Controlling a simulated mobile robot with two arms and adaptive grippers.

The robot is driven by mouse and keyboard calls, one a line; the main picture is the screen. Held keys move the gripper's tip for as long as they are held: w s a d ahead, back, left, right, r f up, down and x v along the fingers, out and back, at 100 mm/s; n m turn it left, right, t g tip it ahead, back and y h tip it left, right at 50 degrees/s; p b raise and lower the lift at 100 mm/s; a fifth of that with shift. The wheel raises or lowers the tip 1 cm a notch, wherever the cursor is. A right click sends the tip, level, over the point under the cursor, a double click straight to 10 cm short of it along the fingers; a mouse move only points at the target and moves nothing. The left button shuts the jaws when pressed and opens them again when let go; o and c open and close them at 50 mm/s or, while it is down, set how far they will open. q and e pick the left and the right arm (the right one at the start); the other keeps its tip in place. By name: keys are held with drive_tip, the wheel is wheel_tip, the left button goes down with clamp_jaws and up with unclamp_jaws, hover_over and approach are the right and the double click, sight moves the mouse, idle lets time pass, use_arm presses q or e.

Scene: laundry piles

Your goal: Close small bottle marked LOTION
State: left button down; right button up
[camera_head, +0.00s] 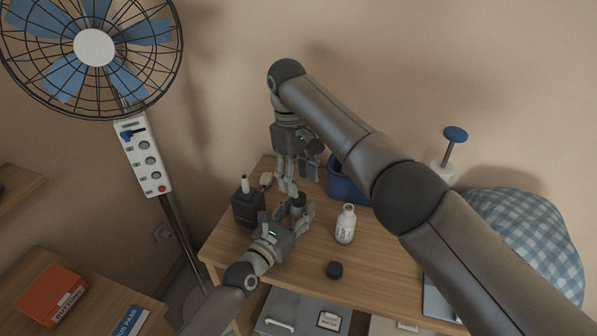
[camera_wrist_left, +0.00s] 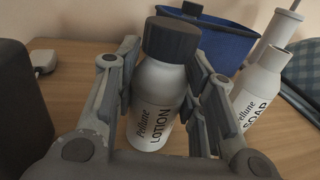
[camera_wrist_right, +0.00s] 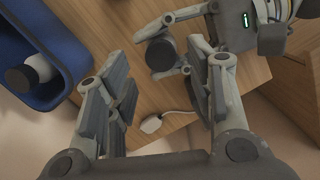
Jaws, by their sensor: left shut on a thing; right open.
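The small bottle marked LOTION (camera_wrist_left: 158,105) stands upright between the fingers of my left gripper (camera_head: 296,209), which is shut on its body. A dark cap (camera_wrist_left: 172,38) sits on top of it; whether it is screwed tight I cannot tell. In the head view the cap (camera_head: 299,199) shows above the left fingers, and the right wrist view shows it from above (camera_wrist_right: 162,56). My right gripper (camera_head: 287,187) points down, open and empty, just behind and to the left of the lotion bottle. Its spread fingers also show in the right wrist view (camera_wrist_right: 157,85).
An uncapped white SOAP bottle (camera_head: 346,224) stands right of the lotion, with a loose dark cap (camera_head: 334,270) in front. A fan (camera_head: 94,47) is at left.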

drive_tip(key=n, duration=0.4)
drive_tip(key=shift+w+r+n, duration=0.2)
drive_tip(key=shift+r+n, duration=0.15)
drive_tip(key=shift+n, duration=0.05)
drive_tip(key=n, duration=0.3)
drive_tip(key=shift+w+r, duration=0.1)
drive_tip(key=shift+r, duration=0.05)
drive_tip(key=n, duration=0.6)
drive_tip(key=shift+w+r+n+t, duration=0.1)
drive_tip(key=shift+r+n+t, duration=0.2)
drive_tip(key=shift+n, duration=0.1)
drive_tip(key=n, duration=0.6)
drive_tip(key=shift+r+n+y, duration=0.25)
drive_tip(key=shift+n+y, duration=0.05)
drive_tip(key=n, duration=0.6)
drive_tip(key=shift+r, duration=0.2)
drive_tip(key=n, duration=0.3)
drive_tip(key=shift+r+n+t, duration=0.1)
drive_tip(key=shift+n+t, duration=0.2)
drive_tip(key=shift+n, duration=0.1)
drive_tip(key=n, duration=1)
drive_tip(key=shift+s+r, duration=0.1)
drive_tip(key=shift+s, duration=0.25)
drive_tip(key=n, duration=0.4)
drive_tip(key=shift+s, duration=0.15)
